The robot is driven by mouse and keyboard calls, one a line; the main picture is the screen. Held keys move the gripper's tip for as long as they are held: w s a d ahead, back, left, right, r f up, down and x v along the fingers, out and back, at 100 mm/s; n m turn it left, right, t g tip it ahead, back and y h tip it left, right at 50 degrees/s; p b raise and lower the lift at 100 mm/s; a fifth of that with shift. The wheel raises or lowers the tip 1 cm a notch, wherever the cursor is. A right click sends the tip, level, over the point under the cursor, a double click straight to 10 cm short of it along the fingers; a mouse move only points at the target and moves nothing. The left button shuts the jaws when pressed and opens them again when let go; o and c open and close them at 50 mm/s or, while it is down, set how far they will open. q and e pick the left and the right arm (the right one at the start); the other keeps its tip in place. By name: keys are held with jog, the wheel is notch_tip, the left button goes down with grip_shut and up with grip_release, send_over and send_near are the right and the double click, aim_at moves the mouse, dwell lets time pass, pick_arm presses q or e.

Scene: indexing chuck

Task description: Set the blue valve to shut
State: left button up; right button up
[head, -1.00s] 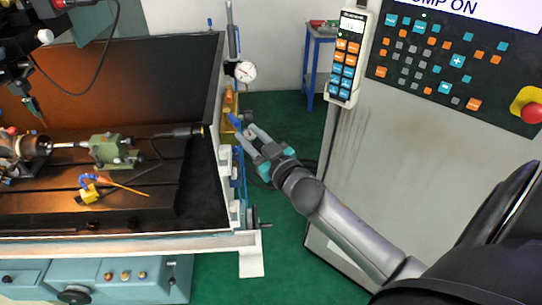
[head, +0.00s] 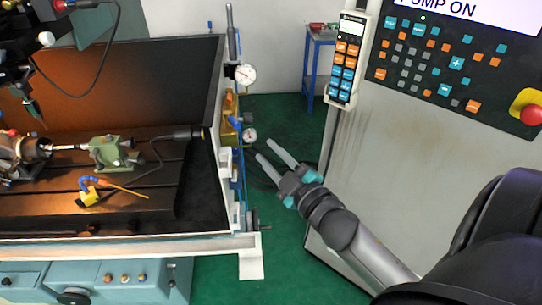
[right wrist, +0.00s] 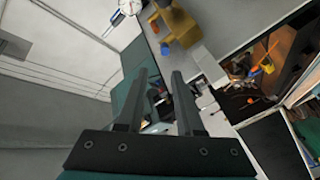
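The blue valve handle (head: 234,121) shows in the head view as a small blue lever by the yellow block (head: 229,104) on the machine's right side wall. Its exact angle is hard to tell at this size. My right gripper (head: 264,148) is open and empty, below and to the right of the valve, apart from it. In the right wrist view its two fingers (right wrist: 158,78) are spread with nothing held between them. The yellow block (right wrist: 181,26) shows beyond the fingertips there. My left gripper cannot be made out in either view.
The control cabinet (head: 400,170) stands close on the right. Green floor (head: 285,110) lies open between machine and cabinet.

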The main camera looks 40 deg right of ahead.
jog(key=n+p, duration=0.1)
jog(key=n, duration=1.1)
jog(key=n+p, duration=0.2)
jog(key=n, duration=1.1)
jog(key=shift+s+a+f, duration=0.15)
jog(key=shift+s, duration=0.05)
jog(key=shift+o, duration=0.2)
